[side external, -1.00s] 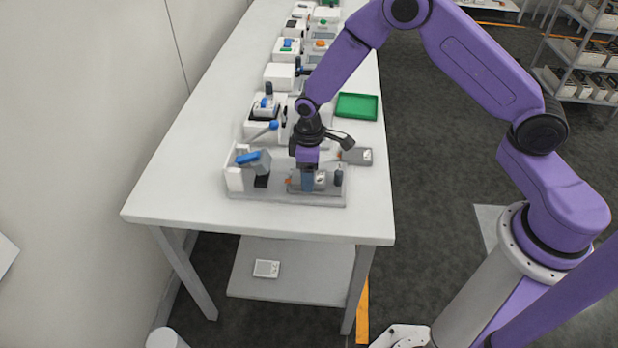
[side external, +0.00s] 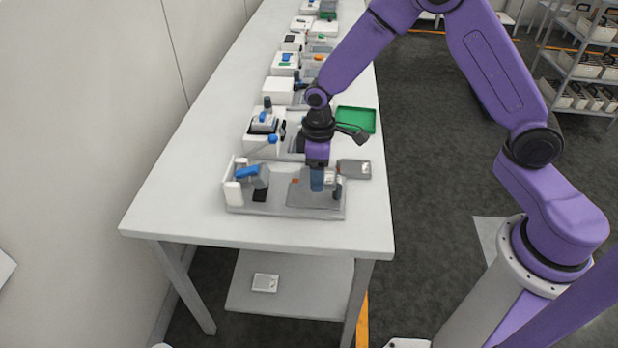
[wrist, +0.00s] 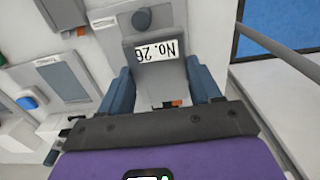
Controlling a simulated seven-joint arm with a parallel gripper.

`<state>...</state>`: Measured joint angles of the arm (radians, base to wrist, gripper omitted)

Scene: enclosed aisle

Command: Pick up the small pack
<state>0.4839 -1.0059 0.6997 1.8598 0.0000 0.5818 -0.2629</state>
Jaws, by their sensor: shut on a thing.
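The small pack (wrist: 157,84) is a grey block with a white label that reads "No. 26", upside down in the wrist view. It sits between the two blue fingers of my gripper (wrist: 161,90), which is shut on it. In the side view my gripper (side external: 317,180) points down over the grey fixture (side external: 280,209) near the table's front end. The pack (side external: 329,176) shows only in part there, beside the fingers. It appears held a little above the fixture's flat grey plate (side external: 308,199).
A blue-handled clamp (side external: 249,173) stands at the fixture's left. A dark knob (side external: 338,187) is at its right, close to my gripper. A grey block (side external: 355,169) lies just right. A green tray (side external: 356,119) and several white devices stand behind. The table's front strip is clear.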

